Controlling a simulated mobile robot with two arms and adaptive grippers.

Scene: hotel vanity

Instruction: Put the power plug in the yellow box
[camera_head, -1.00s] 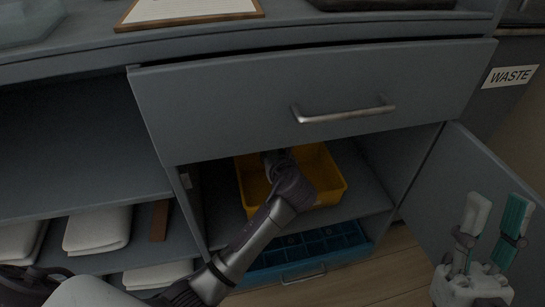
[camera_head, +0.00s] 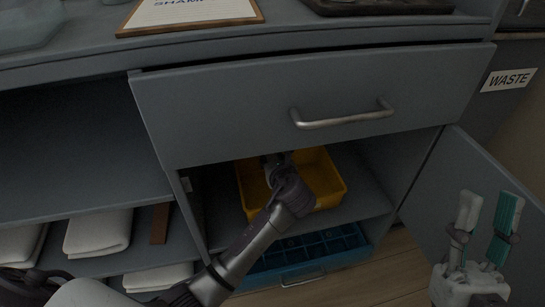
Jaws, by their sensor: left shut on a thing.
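The yellow box (camera_head: 326,174) stands on the cabinet shelf below the drawer, open at the top. My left arm reaches into the cabinet, and my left gripper (camera_head: 274,162) is over or in the left part of the box. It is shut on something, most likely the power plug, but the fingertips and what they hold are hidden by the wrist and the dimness. No power plug shows clearly. My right gripper (camera_head: 486,215) is open and empty at the lower right, in front of the cabinet door.
A closed drawer with a metal handle (camera_head: 343,117) overhangs the box. The open door (camera_head: 483,165) bounds the right side. A blue compartment drawer (camera_head: 312,247) is below. Folded white towels (camera_head: 98,232) lie on the left shelves. A sign and a dark tray are on the countertop.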

